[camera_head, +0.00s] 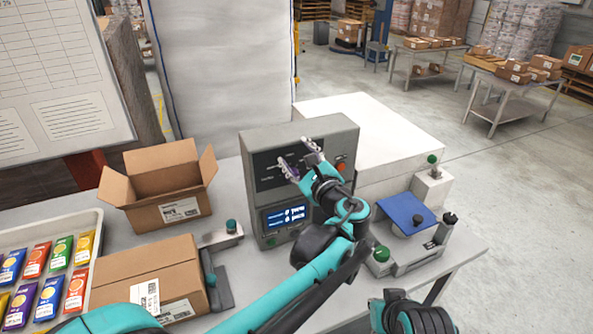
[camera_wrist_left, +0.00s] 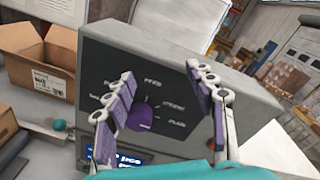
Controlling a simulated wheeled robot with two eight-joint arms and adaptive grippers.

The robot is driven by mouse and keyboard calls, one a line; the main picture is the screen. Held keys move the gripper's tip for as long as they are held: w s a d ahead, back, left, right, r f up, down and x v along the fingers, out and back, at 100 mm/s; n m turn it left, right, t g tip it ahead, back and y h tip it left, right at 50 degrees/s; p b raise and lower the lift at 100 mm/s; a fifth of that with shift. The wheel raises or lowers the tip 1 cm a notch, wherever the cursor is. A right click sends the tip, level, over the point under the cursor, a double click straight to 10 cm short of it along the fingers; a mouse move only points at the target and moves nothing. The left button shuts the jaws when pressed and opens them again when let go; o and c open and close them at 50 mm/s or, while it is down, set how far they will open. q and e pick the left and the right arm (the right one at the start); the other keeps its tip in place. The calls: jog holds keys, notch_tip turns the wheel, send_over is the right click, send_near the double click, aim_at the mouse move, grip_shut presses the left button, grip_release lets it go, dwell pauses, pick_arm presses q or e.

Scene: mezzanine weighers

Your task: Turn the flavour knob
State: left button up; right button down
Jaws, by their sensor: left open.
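The purple flavour knob (camera_wrist_left: 139,119) is on the dark face of the grey control box (camera_head: 264,145), with white labels around it. In the left wrist view the knob shows between my open left fingers (camera_wrist_left: 160,71), close beside the left finger; I cannot tell if they touch. In the head view my left gripper (camera_head: 301,158) is open in front of the panel and hides the knob. My right gripper's fingers are not in view.
A blue lit display (camera_head: 286,217) and a red button (camera_head: 340,167) are on the box. An open carton (camera_head: 165,212) stands left, a closed carton (camera_head: 137,268) and a tray of colourful packets (camera_head: 94,257) nearer. A blue-plated weigher (camera_head: 407,210) stands right.

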pick_arm(q)
jog(key=shift+r, duration=0.8)
jog(key=s+d+f+n+t+h, duration=0.1)
jog(key=s+d+f+n+h, duration=0.15)
jog(key=s+f, duration=0.6)
jog(key=a+f+b+x, duration=0.1)
jog(key=b+x, duration=0.1)
jog(key=x, duration=0.6)
jog(key=shift+w+n+y, duration=0.2)
jog(key=shift+n+y, duration=0.15)
jog(key=shift+y, duration=0.1)
jog(key=c, duration=1.2)
